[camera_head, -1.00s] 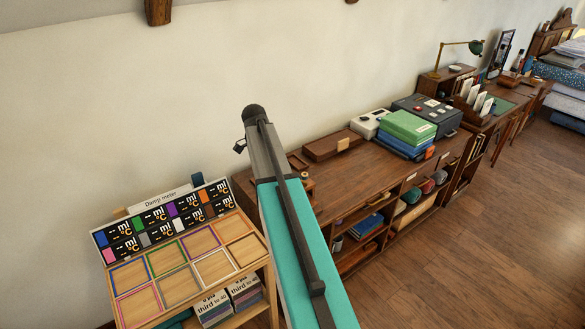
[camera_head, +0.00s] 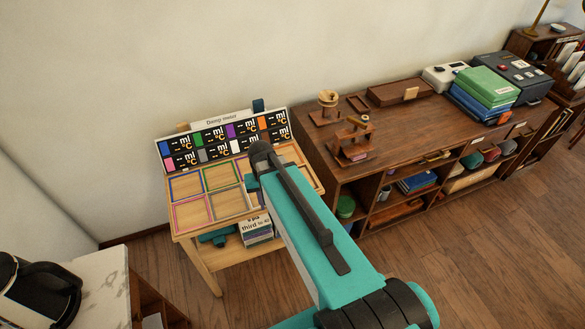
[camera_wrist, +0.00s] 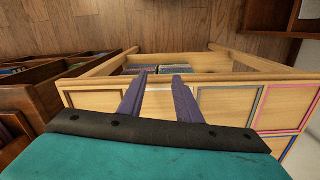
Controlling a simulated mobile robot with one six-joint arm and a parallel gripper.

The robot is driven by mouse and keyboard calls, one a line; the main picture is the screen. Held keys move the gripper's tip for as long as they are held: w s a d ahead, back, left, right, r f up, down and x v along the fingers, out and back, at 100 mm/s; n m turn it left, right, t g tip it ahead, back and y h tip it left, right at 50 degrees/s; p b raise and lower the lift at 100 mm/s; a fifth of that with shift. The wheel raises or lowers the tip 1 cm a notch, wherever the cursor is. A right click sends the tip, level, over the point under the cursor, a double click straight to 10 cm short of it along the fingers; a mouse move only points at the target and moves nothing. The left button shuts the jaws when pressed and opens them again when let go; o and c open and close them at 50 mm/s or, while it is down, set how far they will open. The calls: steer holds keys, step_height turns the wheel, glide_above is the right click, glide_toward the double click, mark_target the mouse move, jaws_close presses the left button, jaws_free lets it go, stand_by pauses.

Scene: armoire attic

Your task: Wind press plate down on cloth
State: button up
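A small wooden press (camera_head: 354,138) stands on the left end of the dark wooden cabinet top, with a round knob on its upright screw. Its plate and any cloth in it are too small to tell apart. My gripper shows in the wrist view (camera_wrist: 159,97) with two purple fingers apart and nothing between them. It is over the light wooden stand, left of the press in the head view, where my arm hides the fingers.
The light wooden stand (camera_head: 188,228) carries coloured square frames and a "Damp meter" display board (camera_head: 224,140). A wooden holder with a pale round top (camera_head: 328,101) stands behind the press. Green and blue books (camera_head: 484,88) lie farther right. A marble-topped unit (camera_head: 99,277) is at lower left.

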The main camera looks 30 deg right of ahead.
steer(key=s+a+f+n+g+b, duration=0.1)
steer(key=s+f+b, duration=0.3)
steer(key=s+f, duration=1)
steer(key=s+a+f+n+g+b, duration=0.2)
steer(key=s+a+f+g+b, duration=0.1)
steer(key=s+f, duration=1.1)
steer(key=f+g+b, duration=0.1)
steer(key=b, duration=0.1)
steer(key=shift+s+f+b, duration=0.15)
steer(key=shift+f+b, duration=0.15)
steer(key=shift+f, duration=0.05)
steer(key=shift+s, duration=0.15)
